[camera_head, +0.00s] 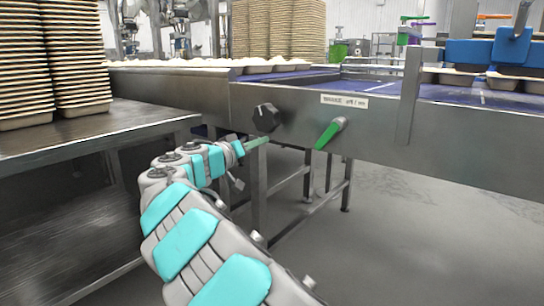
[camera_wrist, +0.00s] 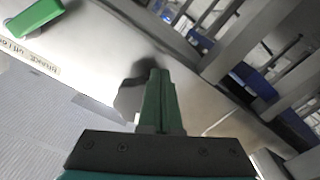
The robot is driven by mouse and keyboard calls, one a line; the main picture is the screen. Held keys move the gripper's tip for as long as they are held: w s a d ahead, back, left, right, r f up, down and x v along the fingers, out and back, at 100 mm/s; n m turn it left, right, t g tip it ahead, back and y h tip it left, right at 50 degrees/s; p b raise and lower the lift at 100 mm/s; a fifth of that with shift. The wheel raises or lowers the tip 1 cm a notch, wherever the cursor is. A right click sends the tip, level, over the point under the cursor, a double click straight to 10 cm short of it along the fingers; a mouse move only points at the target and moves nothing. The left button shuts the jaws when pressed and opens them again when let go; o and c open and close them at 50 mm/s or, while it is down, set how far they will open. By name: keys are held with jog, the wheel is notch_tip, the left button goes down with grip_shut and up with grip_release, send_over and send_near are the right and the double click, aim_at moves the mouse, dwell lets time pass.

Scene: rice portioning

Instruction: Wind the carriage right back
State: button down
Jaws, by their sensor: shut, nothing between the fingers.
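A black knob (camera_head: 266,117) sits on the steel side of the conveyor. My gripper (camera_head: 264,141) is just below and in front of it, with its green fingers shut and empty. In the wrist view the closed fingers (camera_wrist: 159,78) overlap the dark knob (camera_wrist: 128,97) and hide part of it; I cannot tell whether they touch it. A green lever (camera_head: 329,133) slants down on the same panel to the right, and it also shows in the wrist view (camera_wrist: 36,17). A blue unit (camera_head: 485,51) spans the belt at the far right; I cannot tell whether it is the carriage.
A label (camera_head: 344,101) is on the panel above the lever. A steel table (camera_head: 90,135) with stacked trays (camera_head: 80,60) stands at the left. Filled trays (camera_head: 270,64) line the conveyor's far left. A conveyor leg (camera_head: 259,185) stands below my gripper. The floor (camera_head: 420,240) at right is clear.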

jog(key=shift+v, duration=3)
jog(key=n+p, duration=1.1)
jog(key=n, duration=0.1)
send_near(272, 126)
notch_tip(272, 126, up, 4)
jog(key=d, duration=0.2)
jog(key=shift+f+p+x, duration=0.15)
jog(key=shift+p+x, duration=0.1)
jog(key=shift+x, duration=1.45)
jog(key=shift+f+p+x, duration=0.1)
jog(key=shift+p+x, duration=0.1)
jog(key=shift+x, duration=1.5)
jog(key=shift+a, duration=0.15)
jog(key=shift+f, duration=0.2)
jog(key=shift+f+b, duration=0.5)
jog(key=shift+b, duration=0.1)
jog(key=shift+f+b, duration=0.7)
jog(key=shift+b, duration=0.05)
